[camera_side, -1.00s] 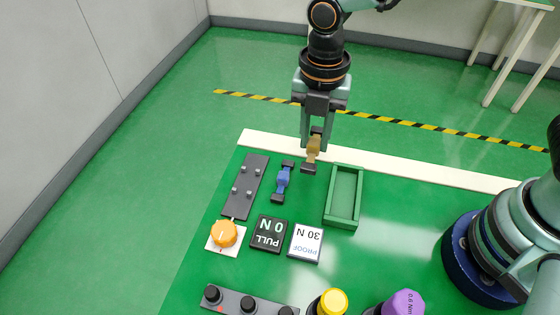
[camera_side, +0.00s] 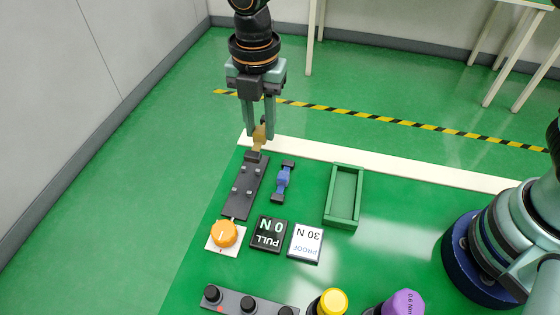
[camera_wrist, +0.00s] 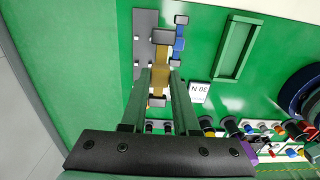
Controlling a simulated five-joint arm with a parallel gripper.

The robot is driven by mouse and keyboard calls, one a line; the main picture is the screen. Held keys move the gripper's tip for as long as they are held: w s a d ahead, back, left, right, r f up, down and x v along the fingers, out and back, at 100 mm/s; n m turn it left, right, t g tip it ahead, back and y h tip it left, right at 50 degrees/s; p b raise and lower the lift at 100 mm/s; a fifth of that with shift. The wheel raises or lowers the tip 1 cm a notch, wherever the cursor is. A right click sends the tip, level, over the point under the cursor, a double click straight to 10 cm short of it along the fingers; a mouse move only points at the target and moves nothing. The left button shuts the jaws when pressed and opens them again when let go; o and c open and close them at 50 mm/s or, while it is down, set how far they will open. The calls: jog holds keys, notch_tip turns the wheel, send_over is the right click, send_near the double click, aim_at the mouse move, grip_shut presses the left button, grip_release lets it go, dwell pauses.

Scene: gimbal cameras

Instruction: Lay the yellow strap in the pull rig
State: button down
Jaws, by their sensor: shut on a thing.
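The yellow strap (camera_side: 259,138) has dark end blocks and hangs in my gripper (camera_side: 259,133), which is shut on its middle. The pull rig is a dark grey plate with several small pegs (camera_side: 244,192), lying at the left of the green table. In the side view the strap is above the rig's far end, apparently still raised. In the wrist view the strap (camera_wrist: 161,70) runs lengthwise between the fingers (camera_wrist: 160,88) and overlaps the rig plate (camera_wrist: 143,22). The exact height gap cannot be told.
A blue strap (camera_side: 283,181) lies just right of the rig. Further right is an empty green tray (camera_side: 333,222). An orange knob (camera_side: 224,233), a PULL 0 N display (camera_side: 268,234) and a 30 N proof card (camera_side: 305,244) stand nearer the camera.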

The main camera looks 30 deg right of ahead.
jog(key=a+f, duration=0.1)
jog(key=w+a+f, duration=0.1)
jog(key=f, duration=0.1)
jog(key=a+f, duration=0.1)
jog(key=shift+w+a+f, duration=0.15)
jog(key=shift+w, duration=0.2)
jog(key=shift+f, duration=0.15)
jog(key=shift+f, duration=2.75)
jog(key=shift+f, duration=1.25)
jog(key=c, duration=0.6)
grip_release()
notch_tip(320, 180, up, 12)
jog(key=shift+r, duration=0.1)
